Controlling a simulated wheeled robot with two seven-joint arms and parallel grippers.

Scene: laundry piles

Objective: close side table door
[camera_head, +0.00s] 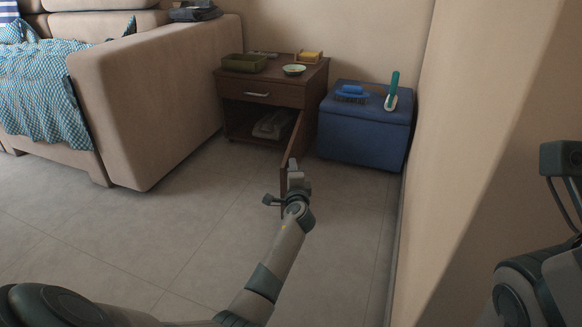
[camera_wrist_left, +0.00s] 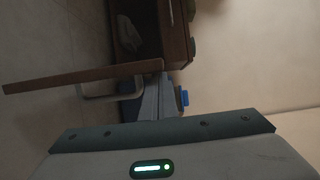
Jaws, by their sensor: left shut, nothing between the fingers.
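The brown side table (camera_head: 318,88) stands against the back wall. Its lower door (camera_head: 292,140) hangs wide open toward me, edge-on, hinged at the right. The open compartment holds a pale folded item (camera_head: 272,125). My left gripper (camera_head: 293,168) is shut and empty at the door's near end, partly covering it. In the left wrist view the door (camera_wrist_left: 75,76) crosses as a brown strip, with its metal handle (camera_wrist_left: 110,94) on the outer face. The shut fingers (camera_wrist_left: 156,98) are beside that face; contact cannot be told. My right gripper is out of view.
A blue ottoman (camera_head: 365,140) with brushes on top stands right of the table. A beige sofa (camera_head: 155,105) is at the left, a wall (camera_head: 460,130) at the right. The tiled floor (camera_head: 190,220) in front is clear. The table's drawer (camera_head: 262,92) is shut.

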